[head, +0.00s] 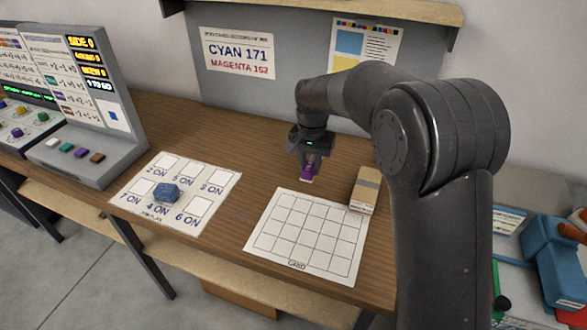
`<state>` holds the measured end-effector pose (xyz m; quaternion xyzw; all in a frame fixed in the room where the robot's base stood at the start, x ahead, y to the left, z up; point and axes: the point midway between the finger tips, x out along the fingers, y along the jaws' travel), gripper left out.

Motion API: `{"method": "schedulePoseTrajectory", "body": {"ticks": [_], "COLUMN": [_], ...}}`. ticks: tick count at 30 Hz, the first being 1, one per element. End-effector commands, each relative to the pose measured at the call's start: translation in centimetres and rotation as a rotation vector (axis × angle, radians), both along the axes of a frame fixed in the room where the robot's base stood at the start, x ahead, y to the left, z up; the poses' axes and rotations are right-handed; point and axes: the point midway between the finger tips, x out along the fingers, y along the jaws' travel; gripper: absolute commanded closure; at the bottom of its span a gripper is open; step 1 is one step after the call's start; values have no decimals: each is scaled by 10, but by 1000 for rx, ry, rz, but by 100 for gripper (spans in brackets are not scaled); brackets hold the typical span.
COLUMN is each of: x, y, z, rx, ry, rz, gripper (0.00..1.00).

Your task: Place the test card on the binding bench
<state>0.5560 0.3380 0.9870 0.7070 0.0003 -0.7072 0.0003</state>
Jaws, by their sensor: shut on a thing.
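My gripper (308,171) hangs over the wooden bench (212,125), behind the white grid sheet. It is shut on a small purple piece (307,172); the fingers hide part of it. I cannot tell whether the piece touches the bench. I cannot tell which thing is the test card, or whether this wooden bench is the binding bench.
A tan box (364,190) stands at the grid's right back corner, close to my arm. A white numbered sheet (203,224) with a blue block (166,193) lies left. A grey console (97,105) stands far left. Blue equipment (553,262) stands right.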

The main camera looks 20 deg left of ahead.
Motion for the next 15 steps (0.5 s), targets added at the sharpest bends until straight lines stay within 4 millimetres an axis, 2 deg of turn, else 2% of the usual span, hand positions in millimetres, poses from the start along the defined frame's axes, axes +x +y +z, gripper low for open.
{"method": "schedulePoseTrajectory", "body": {"ticks": [3, 11, 15], "x": [2, 3, 18], "y": [-9, -14, -32], "z": [6, 8, 7], "rx": [0, 0, -1], "ry": [0, 0, 0], "rz": [0, 0, -9], "gripper": [99, 99, 99]}}
